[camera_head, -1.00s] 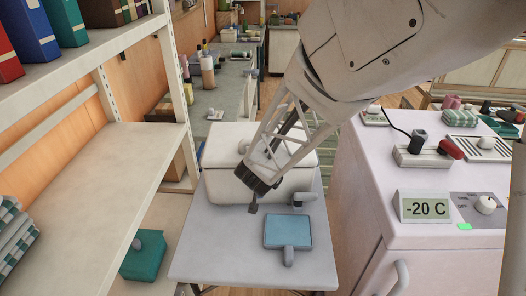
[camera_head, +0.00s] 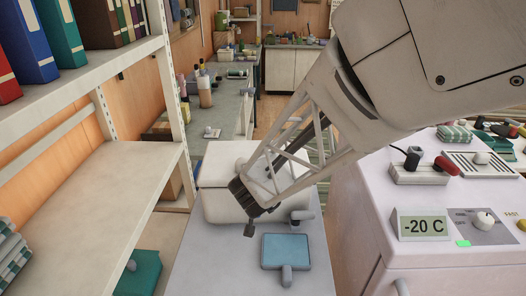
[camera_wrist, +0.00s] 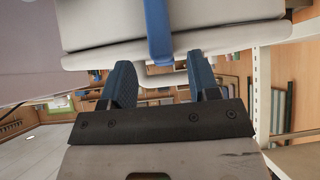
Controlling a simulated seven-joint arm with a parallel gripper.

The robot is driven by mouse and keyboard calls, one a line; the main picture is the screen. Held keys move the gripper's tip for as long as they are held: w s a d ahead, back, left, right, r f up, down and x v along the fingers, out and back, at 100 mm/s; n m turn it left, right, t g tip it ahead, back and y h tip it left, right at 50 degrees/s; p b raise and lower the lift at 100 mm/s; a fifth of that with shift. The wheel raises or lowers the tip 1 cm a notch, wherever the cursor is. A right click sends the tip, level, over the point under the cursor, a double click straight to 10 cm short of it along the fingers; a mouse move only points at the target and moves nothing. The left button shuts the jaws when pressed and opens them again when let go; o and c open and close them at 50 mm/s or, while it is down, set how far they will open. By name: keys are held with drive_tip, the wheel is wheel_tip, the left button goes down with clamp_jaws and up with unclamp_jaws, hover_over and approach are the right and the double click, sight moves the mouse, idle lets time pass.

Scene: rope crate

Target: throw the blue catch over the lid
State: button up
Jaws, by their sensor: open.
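The white crate (camera_head: 221,172) with its lid stands on a grey table. My gripper (camera_head: 249,230) is low in front of the crate's near side. In the wrist view the blue catch (camera_wrist: 158,30) is a narrow blue strap against the crate's pale wall (camera_wrist: 100,25), reaching to the rim of the lid (camera_wrist: 225,38). The two dark blue fingers of my gripper (camera_wrist: 162,78) are spread apart, with nothing held between them. The catch lies beyond the fingertips, roughly in line with the gap. In the head view my gripper hides the catch.
A blue pad with a grey handle (camera_head: 286,250) lies on the table in front of the crate. A grey knob-like part (camera_head: 301,217) is at the crate's near right. Shelving (camera_head: 100,180) stands close on the left, and a white freezer (camera_head: 430,259) on the right.

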drive_tip(key=shift+s+r, duration=0.35)
drive_tip(key=shift+s, duration=0.05)
drive_tip(key=shift+c, duration=0.4)
drive_tip(key=shift+d+f, duration=0.1)
drive_tip(key=shift+f, duration=0.05)
drive_tip(key=c, duration=0.5)
drive_tip(key=shift+s+d+f+n, duration=0.1)
drive_tip(key=shift+s+f+n, duration=0.1)
drive_tip(key=shift+f+n, duration=0.1)
drive_tip(key=shift+c, duration=1.2)
drive_tip(key=s+f+n+t+h, duration=0.1)
drive_tip(key=n, duration=0.1)
drive_tip(key=s+d+f+n+t, duration=0.1)
drive_tip(key=s+n+t, duration=0.1)
drive_tip(key=n, duration=0.1)
drive_tip(key=s+d+f+n+t+h, duration=0.1)
drive_tip(key=f+n, duration=0.1)
drive_tip(key=shift+s+n+h, duration=0.25)
drive_tip(key=shift+n+h, duration=0.05)
drive_tip(key=shift+n, duration=0.1)
clamp_jaws()
drive_tip(key=s+a+f+n+t+y, duration=0.1)
drive_tip(key=s+f+n+t+y, duration=0.1)
drive_tip(key=s+n+t, duration=0.4)
drive_tip(key=s+n+y, duration=0.1)
drive_tip(key=n, duration=0.2)
drive_tip(key=shift+s+a+f+n, duration=0.15)
drive_tip(key=shift+s+a+n, duration=0.1)
drive_tip(key=shift+a+n, duration=0.05)
